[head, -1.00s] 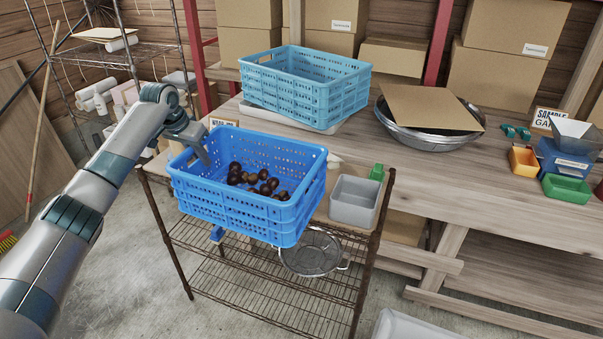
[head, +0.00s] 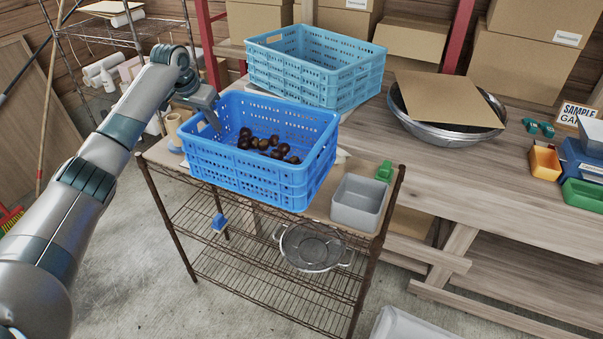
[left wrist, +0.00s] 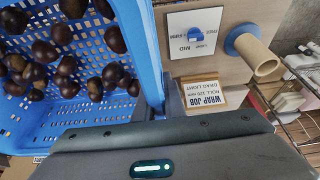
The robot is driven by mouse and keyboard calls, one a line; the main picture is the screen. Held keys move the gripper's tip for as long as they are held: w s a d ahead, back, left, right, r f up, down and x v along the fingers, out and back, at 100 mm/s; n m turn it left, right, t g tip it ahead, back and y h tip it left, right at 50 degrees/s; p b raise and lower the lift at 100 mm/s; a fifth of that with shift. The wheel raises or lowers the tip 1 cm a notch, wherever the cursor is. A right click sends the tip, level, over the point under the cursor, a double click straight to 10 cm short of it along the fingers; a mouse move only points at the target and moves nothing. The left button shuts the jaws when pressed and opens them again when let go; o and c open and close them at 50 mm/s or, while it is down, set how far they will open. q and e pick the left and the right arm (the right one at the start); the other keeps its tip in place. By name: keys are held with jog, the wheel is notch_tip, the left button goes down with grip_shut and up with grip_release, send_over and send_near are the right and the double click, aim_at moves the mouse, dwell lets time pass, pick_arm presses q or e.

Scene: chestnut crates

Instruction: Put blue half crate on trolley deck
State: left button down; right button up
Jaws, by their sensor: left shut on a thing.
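The blue half crate (head: 245,180), with several brown chestnuts in it, shows in the head view over the wooden deck (head: 158,152) of the wire-shelved trolley. My left gripper (head: 213,112) is shut on the crate's left wall at its rim. In the left wrist view the crate's wall (left wrist: 147,50) runs into my left gripper (left wrist: 165,108), and chestnuts lie inside. The crate looks about level. I cannot tell whether its bottom touches the deck. My right gripper is out of view.
A grey bin (head: 357,203) and a small green block (head: 384,170) stand at the deck's right. A light blue crate (head: 315,75) stands on the workbench behind. A label card (left wrist: 197,97) and a cardboard roll (left wrist: 262,58) are left of the crate. A strainer (head: 312,247) sits below.

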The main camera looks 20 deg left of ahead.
aim_at(216, 139)
pick_arm(q)
jog(key=shift+w+r, duration=0.1)
jog(key=shift+r, duration=0.05)
jog(key=shift+d+f+p, duration=0.1)
jog(key=shift+f+p, duration=0.4)
jog(key=shift+f, duration=0.35)
notch_tip(216, 139, down, 3)
jog(key=shift+f+p, duration=0.15)
jog(key=shift+p, duration=0.45)
jog(key=shift+f, duration=0.6)
jog(key=shift+f+p, duration=0.8)
jog(key=shift+f, duration=1.1)
